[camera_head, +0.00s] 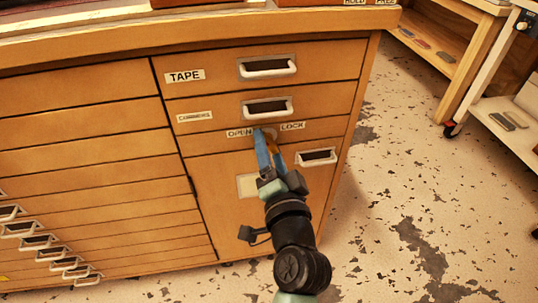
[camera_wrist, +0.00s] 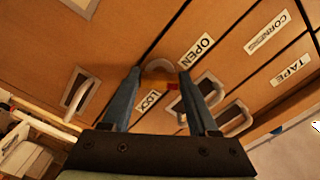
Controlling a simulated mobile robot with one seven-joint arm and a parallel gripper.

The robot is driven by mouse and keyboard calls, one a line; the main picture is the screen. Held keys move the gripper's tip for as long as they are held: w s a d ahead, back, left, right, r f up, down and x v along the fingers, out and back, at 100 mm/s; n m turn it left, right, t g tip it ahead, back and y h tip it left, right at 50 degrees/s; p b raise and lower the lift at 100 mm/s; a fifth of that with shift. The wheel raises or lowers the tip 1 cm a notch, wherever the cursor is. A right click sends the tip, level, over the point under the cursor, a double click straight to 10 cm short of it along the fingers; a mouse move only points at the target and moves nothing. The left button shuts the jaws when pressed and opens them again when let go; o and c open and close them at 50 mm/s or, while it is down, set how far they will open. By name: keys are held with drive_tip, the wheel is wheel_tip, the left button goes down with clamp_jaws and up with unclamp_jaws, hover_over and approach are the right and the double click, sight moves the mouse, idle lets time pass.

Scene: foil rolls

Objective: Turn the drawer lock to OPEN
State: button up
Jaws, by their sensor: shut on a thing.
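The drawer lock (camera_head: 271,133) is a small round, pale plate on the strip between the OPEN label (camera_head: 240,133) and the LOCK label (camera_head: 292,126). In the wrist view the lock plate (camera_wrist: 158,66) shows as a pale arc between the fingertips, with a small orange and red part below it. My gripper (camera_head: 267,136) reaches up to the lock from below, its blue fingers on either side of it. In the wrist view my gripper (camera_wrist: 158,78) is shut on the lock's turning part. The fingers partly hide the lock, and I cannot tell which label it points to.
The wooden cabinet has a TAPE drawer (camera_head: 210,76) and a CORNERS drawer (camera_head: 215,112) above the lock. A drawer pull (camera_head: 318,156) is close to the right of my fingers. Speckled floor (camera_head: 400,170) is clear to the right, before a wheeled shelf.

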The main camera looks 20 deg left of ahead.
drive_tip(key=shift+f+n+b, duration=0.1)
drive_tip(key=shift+n+b, duration=0.5)
drive_tip(key=shift+n, duration=0.5)
drive_tip(key=o, duration=1.4)
drive_tip(key=p+v, duration=0.1)
drive_tip(key=v, duration=1.2)
drive_tip(key=shift+d, duration=0.1)
